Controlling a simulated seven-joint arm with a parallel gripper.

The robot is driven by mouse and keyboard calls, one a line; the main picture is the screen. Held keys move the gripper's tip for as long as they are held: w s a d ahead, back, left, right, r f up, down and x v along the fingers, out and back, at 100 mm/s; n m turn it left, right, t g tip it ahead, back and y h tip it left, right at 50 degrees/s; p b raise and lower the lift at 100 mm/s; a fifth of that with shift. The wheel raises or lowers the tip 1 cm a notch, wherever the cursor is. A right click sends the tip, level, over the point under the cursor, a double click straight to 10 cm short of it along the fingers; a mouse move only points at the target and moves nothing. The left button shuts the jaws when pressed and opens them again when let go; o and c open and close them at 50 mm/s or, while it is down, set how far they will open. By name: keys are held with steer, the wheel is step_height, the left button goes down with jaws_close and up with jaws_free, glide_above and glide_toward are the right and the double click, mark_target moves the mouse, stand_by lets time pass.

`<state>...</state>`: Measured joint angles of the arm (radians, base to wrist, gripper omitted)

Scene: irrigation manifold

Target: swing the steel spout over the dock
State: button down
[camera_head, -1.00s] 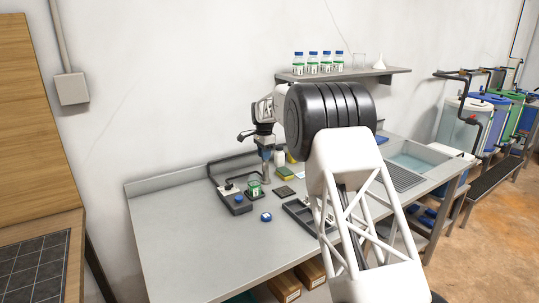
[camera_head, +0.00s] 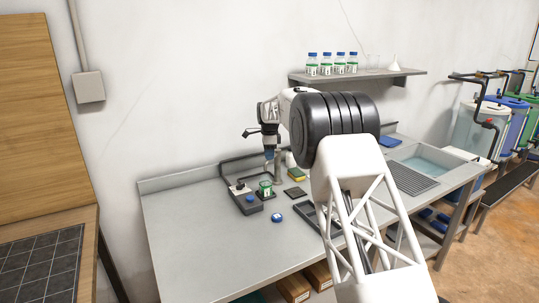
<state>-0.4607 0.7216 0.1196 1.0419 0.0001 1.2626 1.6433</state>
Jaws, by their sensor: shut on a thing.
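The dock (camera_head: 248,204) is a low dark grey block with a blue knob on the left part of the bench. A green-labelled jar (camera_head: 265,189) stands at its right end. A grey steel upright (camera_head: 278,170) rises from the bench just behind and right of the jar; it appears to belong to the spout. My gripper (camera_head: 269,155), with blue fingertips, is at the top left of this upright, above and slightly behind the jar. It is shut on what seems to be the steel spout, which it largely hides.
A blue-topped cap (camera_head: 277,218) lies on the bench (camera_head: 190,235) before the dock. A dark tray (camera_head: 318,217) and a yellow-green sponge (camera_head: 297,175) are to the right. A wall shelf (camera_head: 357,78) holds several bottles. The bench's front left is clear.

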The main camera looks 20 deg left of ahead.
steer(key=c, duration=1)
jaws_free()
steer(key=shift+o, duration=0.2)
steer(key=shift+r, duration=0.1)
steer(key=shift+r, duration=3.85)
